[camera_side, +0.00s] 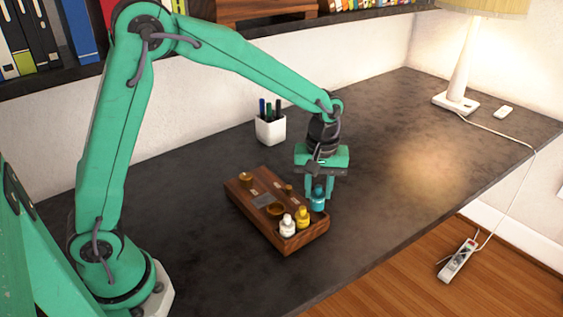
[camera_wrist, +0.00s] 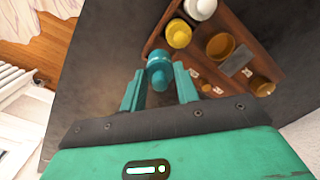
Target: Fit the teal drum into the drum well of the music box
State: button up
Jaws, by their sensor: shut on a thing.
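The teal drum (camera_side: 318,202) is between the fingers of my gripper (camera_side: 318,188), which is shut on it. The wrist view also shows the teal drum (camera_wrist: 158,72) at the fingertips of my gripper (camera_wrist: 160,82). The music box (camera_side: 303,239) is a dark wooden block with brass round parts on top. In the side view the drum overlaps the box's right corner; in the wrist view it shows just off the box's edge (camera_wrist: 193,55). I cannot tell its exact height above the box, or which opening is the drum well.
A white bottle-like piece (camera_side: 287,225) and a yellow one (camera_side: 303,216) stand on the box close to the teal drum. A white pen cup (camera_side: 270,129) stands behind the box. A lamp (camera_side: 456,90) stands far right. The dark desk (camera_side: 400,165) is clear right of my gripper.

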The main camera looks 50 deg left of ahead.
jog(key=s+d+r, duration=0.6)
jog(key=s+d, duration=0.1)
jog(key=d, duration=0.1)
jog(key=shift+s+d+r, duration=0.25)
jog(key=shift+s+r, duration=0.05)
jog(key=shift+s, duration=0.05)
jog(key=shift+a, duration=0.15)
jog(key=s+a, duration=0.4)
jog(key=a, duration=0.2)
jog(key=shift+s, duration=0.35)
jog(key=shift+a, duration=0.2)
send_near(273, 203)
jog(key=d+f, duration=0.2)
jog(key=shift+s+r, duration=0.25)
jog(key=shift+f, duration=0.1)
jog(key=shift+f, duration=1.9)
